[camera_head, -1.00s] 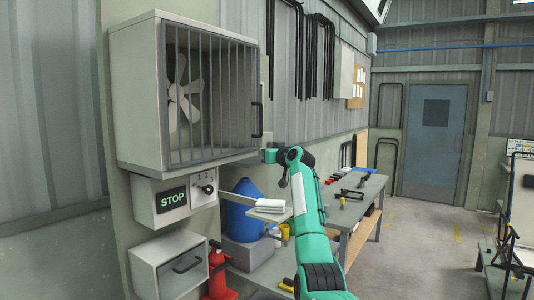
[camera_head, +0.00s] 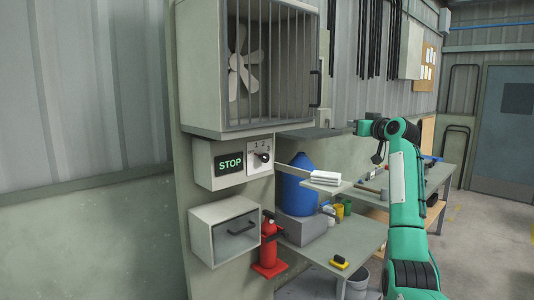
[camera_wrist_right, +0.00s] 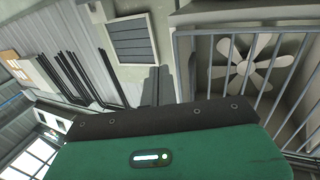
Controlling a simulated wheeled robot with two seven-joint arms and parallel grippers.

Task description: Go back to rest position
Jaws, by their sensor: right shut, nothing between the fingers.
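My right arm is green and rises from the lower right of the head view. Its gripper (camera_head: 353,125) points left, just right of and below the barred fan cabinet (camera_head: 250,65), apart from the cabinet handle (camera_head: 315,88). In the right wrist view the dark fingers (camera_wrist_right: 157,84) are together and empty. The fan (camera_wrist_right: 246,64) shows there behind bars at the right. My left gripper is in neither view.
A red extinguisher (camera_head: 268,247), a blue container (camera_head: 296,185) and a workbench (camera_head: 345,240) stand near the arm. The floor (camera_head: 490,235) at right is clear.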

